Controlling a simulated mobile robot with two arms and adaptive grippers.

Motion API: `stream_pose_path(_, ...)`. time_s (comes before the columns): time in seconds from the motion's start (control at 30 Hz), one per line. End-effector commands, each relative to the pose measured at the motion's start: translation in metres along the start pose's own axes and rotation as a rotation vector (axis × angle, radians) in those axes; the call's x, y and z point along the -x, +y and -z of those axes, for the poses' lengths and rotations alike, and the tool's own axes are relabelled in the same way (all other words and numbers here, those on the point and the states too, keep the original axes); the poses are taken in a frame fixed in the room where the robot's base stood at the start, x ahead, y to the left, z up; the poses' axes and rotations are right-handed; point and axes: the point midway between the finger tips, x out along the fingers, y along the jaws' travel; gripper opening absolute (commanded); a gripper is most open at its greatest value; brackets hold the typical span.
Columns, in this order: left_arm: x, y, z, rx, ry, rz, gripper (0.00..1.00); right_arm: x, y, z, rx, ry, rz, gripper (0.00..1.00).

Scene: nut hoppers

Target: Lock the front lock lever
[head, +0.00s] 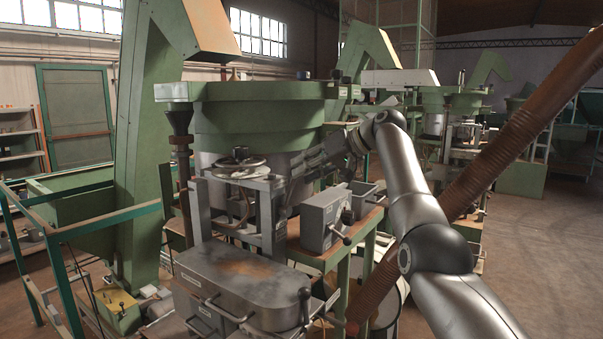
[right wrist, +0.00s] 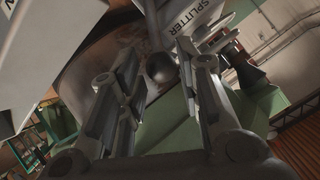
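Several levers with dark knobs show in the head view; I cannot tell which one is the front lock lever. Another lever (head: 347,216) is on the grey box (head: 324,218) beside the hopper frame. My right gripper (head: 290,172) is at the frame below the green hopper. In the right wrist view its fingers (right wrist: 152,90) are apart, with a dark round knob (right wrist: 162,67) between and beyond them. No contact with the knob is clear. My left gripper is out of view.
The green hopper (head: 262,112) and the grey frame post (head: 273,215) stand close around my right gripper. A pale panel marked SPLITTER (right wrist: 198,22) is near the fingers. A brown hose (head: 510,140) hangs beside my right arm. A green rail frame (head: 75,235) stands at left.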

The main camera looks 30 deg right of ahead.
Motion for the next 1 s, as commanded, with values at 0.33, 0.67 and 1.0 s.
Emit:
stream_pose_path(0.33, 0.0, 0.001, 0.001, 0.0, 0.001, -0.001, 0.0, 0.07, 0.001, 0.0, -0.001, -0.003, -0.003, 0.32)
stream_pose_path(0.67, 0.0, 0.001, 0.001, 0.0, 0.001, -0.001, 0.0, 0.097, 0.001, -0.001, -0.002, -0.008, 0.0, 0.32)
stream_pose_path(1.0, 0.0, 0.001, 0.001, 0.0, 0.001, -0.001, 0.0, 0.096, 0.001, -0.001, -0.002, -0.008, 0.0, 0.32)
